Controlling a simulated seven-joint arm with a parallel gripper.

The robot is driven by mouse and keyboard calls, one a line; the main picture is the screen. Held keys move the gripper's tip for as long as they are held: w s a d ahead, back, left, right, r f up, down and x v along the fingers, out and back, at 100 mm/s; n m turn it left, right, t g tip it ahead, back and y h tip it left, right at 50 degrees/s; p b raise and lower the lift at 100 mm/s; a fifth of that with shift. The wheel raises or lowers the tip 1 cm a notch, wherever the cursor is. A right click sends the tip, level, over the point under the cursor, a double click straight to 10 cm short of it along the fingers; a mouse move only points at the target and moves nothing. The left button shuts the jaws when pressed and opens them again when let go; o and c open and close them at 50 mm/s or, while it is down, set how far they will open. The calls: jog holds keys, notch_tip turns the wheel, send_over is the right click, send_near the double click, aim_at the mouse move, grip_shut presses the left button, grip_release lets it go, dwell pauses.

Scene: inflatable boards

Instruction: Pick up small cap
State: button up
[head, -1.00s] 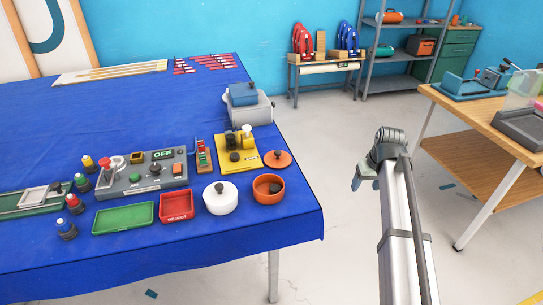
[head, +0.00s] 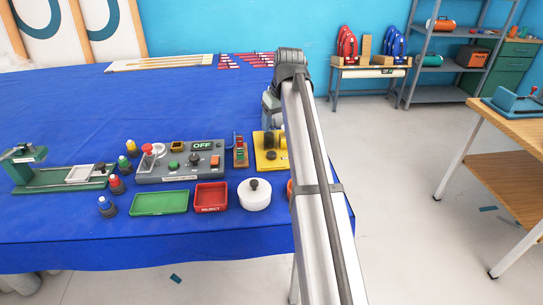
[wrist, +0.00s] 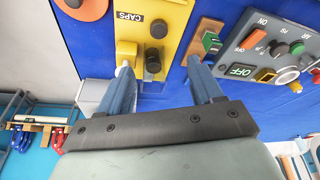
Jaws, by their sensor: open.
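The yellow board marked CAPS (wrist: 177,22) carries two black round caps, one near the label (wrist: 158,28) and one farther down (wrist: 152,58). In the head view the board (head: 262,160) and caps (head: 271,156) are partly behind my arm, which hides my gripper.
A grey control panel (head: 180,165), red REJECT tray (head: 211,196), green tray (head: 160,203) and white lidded pot (head: 254,199) stand close by on the blue-covered table (head: 120,105). An orange round piece (wrist: 82,8) lies beside the board. The far middle of the table is clear.

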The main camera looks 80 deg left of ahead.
send_over(271, 153)
jog(key=d, duration=0.1)
jog(key=f, duration=0.8)
jog(key=shift+w+d, duration=0.2)
jog(key=shift+w, duration=0.05)
jog(key=shift+d+x, duration=0.15)
jog(key=shift+x, duration=1.2)
jog(key=shift+d+x, duration=0.15)
jog(key=shift+x, duration=1.15)
jog(key=shift+w+f, duration=0.1)
jog(key=shift+w, duration=0.05)
jog(key=shift+c, duration=0.4)
jog(key=c, duration=1)
